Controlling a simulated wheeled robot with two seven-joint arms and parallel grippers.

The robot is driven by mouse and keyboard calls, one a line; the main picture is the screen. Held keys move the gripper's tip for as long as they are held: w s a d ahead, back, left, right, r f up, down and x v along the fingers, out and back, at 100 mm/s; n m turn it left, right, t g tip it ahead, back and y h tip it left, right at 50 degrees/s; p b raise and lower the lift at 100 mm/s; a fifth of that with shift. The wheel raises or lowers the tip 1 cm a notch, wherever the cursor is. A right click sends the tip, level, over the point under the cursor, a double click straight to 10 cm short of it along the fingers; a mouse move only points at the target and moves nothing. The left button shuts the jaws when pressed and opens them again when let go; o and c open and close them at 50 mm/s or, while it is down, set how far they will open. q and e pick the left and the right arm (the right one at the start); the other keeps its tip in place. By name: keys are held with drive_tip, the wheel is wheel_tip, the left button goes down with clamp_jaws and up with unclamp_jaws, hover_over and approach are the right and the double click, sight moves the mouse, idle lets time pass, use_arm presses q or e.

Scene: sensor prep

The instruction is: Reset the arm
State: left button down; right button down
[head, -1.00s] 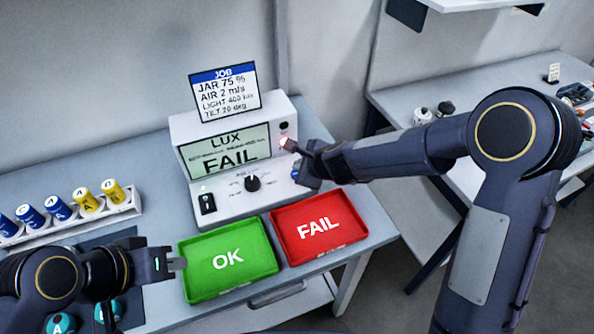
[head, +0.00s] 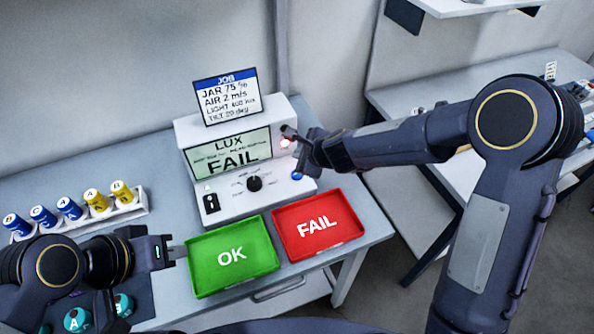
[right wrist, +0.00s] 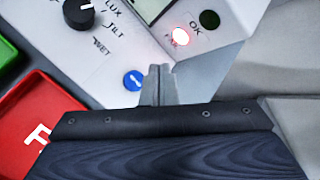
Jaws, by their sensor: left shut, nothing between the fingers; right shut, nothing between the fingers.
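My right gripper (head: 294,139) is shut and empty. It hangs in front of the right end of the test box (head: 236,205), close to the lit red lamp. In the right wrist view its closed fingertips (right wrist: 159,72) show near the blue button (right wrist: 134,80) and below the lit red lamp (right wrist: 180,36); I cannot tell whether they touch the box. My left gripper (head: 180,252) is shut and empty, just left of the green OK tray (head: 205,283). The box's screen (head: 228,153) reads LUX FAIL.
A red FAIL tray (head: 340,239) lies right of the green one; both look empty. A rack (head: 130,211) of blue and yellow cylinders stands at the left. Teal round items (head: 77,319) sit under my left arm. A job sign (head: 226,97) tops the box. A second table (head: 400,95) is at the right.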

idle(0.6)
drive_tip(key=shift+d+r, duration=0.15)
drive_tip(key=shift+r, duration=0.15)
drive_tip(key=s+d+r+n+y, duration=0.2)
drive_tip(key=s+d+r+n, duration=0.8)
drive_tip(key=s+r, duration=0.25)
drive_tip(key=s+d+f+n+g+h, duration=0.1)
drive_tip(key=s+d+n, duration=0.3)
drive_tip(key=s, duration=0.5)
drive_tip(key=s+d+f+n+g+h, duration=0.1)
drive_tip(key=s+d+n, duration=0.3)
drive_tip(key=s, duration=0.6)
drive_tip(key=shift+s+d+f+n+h, duration=0.2)
drive_tip(key=shift+d+n+h, duration=0.1)
drive_tip(key=shift+d+h, duration=0.45)
drive_tip(key=shift+w, duration=0.1)
